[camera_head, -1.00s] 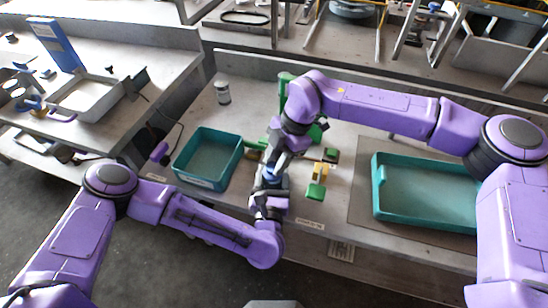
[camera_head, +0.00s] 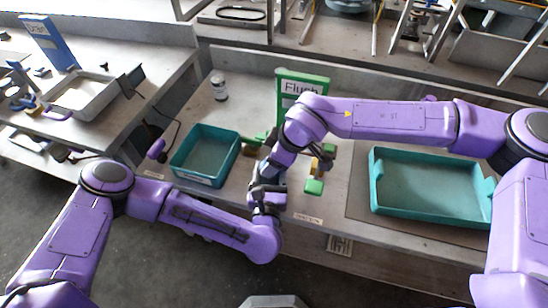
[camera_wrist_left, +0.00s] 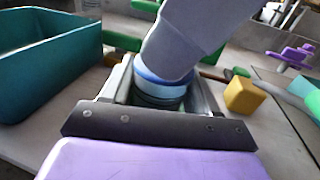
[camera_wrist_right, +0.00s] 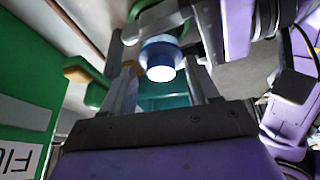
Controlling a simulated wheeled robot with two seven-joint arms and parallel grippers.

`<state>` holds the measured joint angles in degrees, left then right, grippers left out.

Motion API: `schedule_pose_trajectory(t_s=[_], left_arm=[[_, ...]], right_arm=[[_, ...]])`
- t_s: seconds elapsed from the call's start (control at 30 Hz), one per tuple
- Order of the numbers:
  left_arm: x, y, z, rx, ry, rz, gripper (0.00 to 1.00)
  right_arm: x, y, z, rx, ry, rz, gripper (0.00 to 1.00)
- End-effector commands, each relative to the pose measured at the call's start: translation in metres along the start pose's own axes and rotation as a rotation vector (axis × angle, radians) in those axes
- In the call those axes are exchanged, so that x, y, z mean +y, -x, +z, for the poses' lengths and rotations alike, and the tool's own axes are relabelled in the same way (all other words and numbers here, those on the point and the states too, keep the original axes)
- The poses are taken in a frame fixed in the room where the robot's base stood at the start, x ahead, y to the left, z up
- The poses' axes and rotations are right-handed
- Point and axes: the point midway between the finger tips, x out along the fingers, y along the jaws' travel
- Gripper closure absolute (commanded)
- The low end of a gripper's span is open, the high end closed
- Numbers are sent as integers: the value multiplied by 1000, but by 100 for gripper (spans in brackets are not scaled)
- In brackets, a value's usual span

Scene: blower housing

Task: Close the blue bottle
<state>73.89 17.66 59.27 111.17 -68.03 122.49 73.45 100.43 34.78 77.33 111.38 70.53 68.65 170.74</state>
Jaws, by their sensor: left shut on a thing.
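The blue bottle (camera_wrist_left: 160,92) stands between the fingers of my left gripper (camera_wrist_left: 162,84), which is shut on it. Its blue upper part and darker teal body show in the left wrist view. A grey finger of my right gripper crosses in front of its top. In the right wrist view, a round blue part with a bright white centre (camera_wrist_right: 160,62) lies between the spread fingers of my right gripper (camera_wrist_right: 163,75). The fingers look apart from it. I cannot tell whether this is the cap or the bottle mouth. In the head view, my arms hide the bottle.
A teal bin (camera_head: 205,155) stands left of the grippers. A teal tray (camera_head: 430,190) lies at the right. A green "Flush" sign (camera_head: 302,85) stands close behind my right wrist. Small green and yellow blocks (camera_head: 315,186) lie nearby.

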Motion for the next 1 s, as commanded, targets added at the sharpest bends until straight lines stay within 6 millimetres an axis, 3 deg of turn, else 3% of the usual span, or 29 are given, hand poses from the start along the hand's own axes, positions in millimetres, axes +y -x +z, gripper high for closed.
schedule_pose_trajectory(t_s=[0.3, 0.63, 1.0], left_arm=[[-1, 1, 0, 1, -1, -2, 100], [-1, 1, 0, 1, -1, -3, 100], [-1, 1, 0, 1, -1, -3, 100]], right_arm=[[0, 3, -2, 2, 2, 0, 41], [2, 40, -18, 2, 2, 0, 41], [-6, 42, -27, 2, 30, 0, 44]])
